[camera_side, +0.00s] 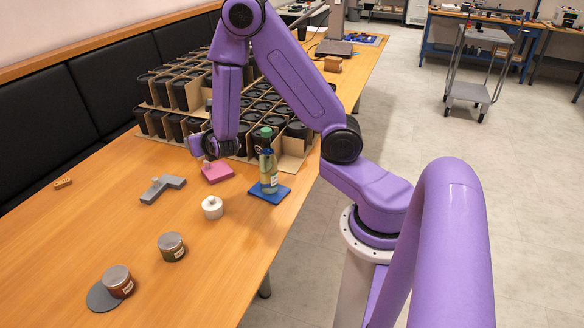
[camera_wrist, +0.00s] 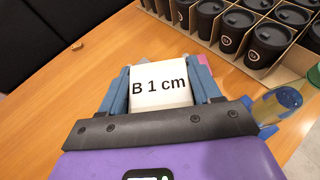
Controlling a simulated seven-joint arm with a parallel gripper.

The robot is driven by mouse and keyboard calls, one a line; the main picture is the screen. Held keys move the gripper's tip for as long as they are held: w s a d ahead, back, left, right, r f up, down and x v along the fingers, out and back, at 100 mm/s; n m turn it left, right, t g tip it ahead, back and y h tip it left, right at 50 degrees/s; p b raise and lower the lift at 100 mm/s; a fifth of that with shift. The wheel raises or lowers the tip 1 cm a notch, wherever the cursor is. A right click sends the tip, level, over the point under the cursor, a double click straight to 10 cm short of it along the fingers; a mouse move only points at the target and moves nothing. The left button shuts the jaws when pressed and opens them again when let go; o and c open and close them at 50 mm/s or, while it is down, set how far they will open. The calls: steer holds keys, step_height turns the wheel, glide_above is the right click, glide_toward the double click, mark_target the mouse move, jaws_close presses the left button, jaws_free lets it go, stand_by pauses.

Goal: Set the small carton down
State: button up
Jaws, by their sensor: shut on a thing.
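In the wrist view my gripper (camera_wrist: 160,84) is shut on a small white carton (camera_wrist: 159,88), whose face reads "B 1 cm". The blue-grey fingers press it from the left and right. In the side view my gripper (camera_side: 207,161) is low, just over or at a pink pad (camera_side: 218,174) on the table. The carton is mostly hidden there, and I cannot tell whether it touches the pad. A little pink shows behind the right finger in the wrist view.
A bottle (camera_side: 268,172) stands on a blue pad (camera_side: 281,193) to the right. Black cups in cardboard dividers (camera_side: 292,160) stand behind. A grey angled block (camera_side: 162,188), a white round piece (camera_side: 212,208) and two tins (camera_side: 171,247) are nearer. Bare wood (camera_side: 80,225) lies left.

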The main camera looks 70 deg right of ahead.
steer(key=s+d+m+g+h, duration=0.2)
steer(key=d, duration=0.8)
steer(key=s+d+m+g+h, duration=0.1)
steer(key=s+d+m, duration=0.1)
steer(key=d, duration=0.7)
steer(key=m+g+h, duration=0.2)
steer(key=g, duration=0.1)
glide_above(292, 165)
step_height(292, 165, down, 14)
steer(key=r, duration=0.1)
steer(key=shift+f, duration=5)
steer(key=shift+f, duration=0.1)
steer(key=o, duration=1.1)
